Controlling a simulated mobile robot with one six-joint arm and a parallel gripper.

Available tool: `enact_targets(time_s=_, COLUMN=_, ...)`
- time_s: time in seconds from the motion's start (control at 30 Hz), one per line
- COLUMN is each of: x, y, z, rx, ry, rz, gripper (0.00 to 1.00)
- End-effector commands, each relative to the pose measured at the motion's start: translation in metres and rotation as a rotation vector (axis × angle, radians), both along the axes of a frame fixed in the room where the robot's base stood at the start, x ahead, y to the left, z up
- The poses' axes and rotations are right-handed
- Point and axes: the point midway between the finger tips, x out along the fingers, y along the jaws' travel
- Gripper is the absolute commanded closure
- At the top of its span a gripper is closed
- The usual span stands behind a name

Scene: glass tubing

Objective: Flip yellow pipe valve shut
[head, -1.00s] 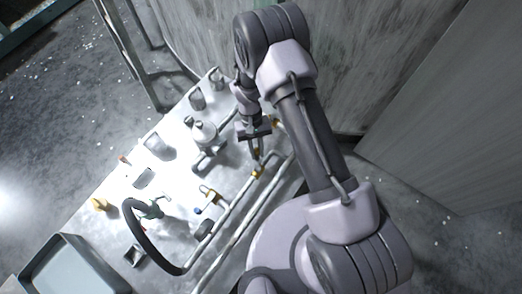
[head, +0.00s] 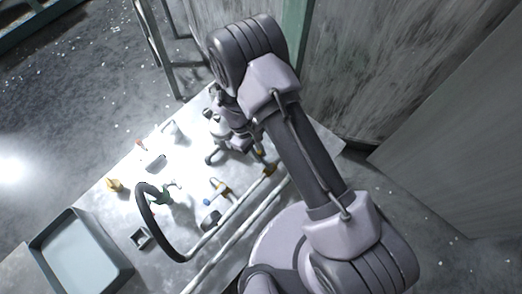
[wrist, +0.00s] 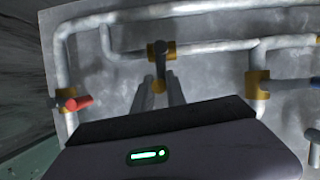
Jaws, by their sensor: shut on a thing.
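In the wrist view, the middle valve has a brass-yellow body (wrist: 168,52) on a grey pipe, with a dark round end on it. My gripper (wrist: 159,80) is shut on this handle. Much of the handle is hidden by the fingers.
A red-handled valve (wrist: 78,103) is at left and a blue-handled valve (wrist: 258,85) at right in the wrist view. In the head view, a black hose (head: 147,215), a grey tray (head: 122,284) and small items crowd the bench (head: 105,235).

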Motion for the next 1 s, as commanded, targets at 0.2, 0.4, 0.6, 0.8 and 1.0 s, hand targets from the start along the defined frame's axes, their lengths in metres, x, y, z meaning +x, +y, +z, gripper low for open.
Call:
enact_targets(time_s=0.2, x=-0.0023, y=0.0030, z=0.0006, rx=0.001, ry=-0.001, rz=0.067, gripper=1.00)
enact_targets(time_s=0.4, x=-0.0034, y=0.0035, z=0.0005, rx=0.001, ry=-0.001, rz=0.091, gripper=1.00)
enact_targets(time_s=0.6, x=-0.0036, y=0.0035, z=0.0004, rx=0.001, ry=-0.001, rz=0.093, gripper=1.00)
enact_targets(time_s=0.8, x=-0.0037, y=0.0035, z=0.0003, rx=0.001, ry=-0.001, rz=0.093, gripper=0.79)
enact_targets(time_s=1.0, x=-0.0038, y=0.0033, z=0.0002, rx=0.000, ry=0.000, rz=0.092, gripper=0.61)
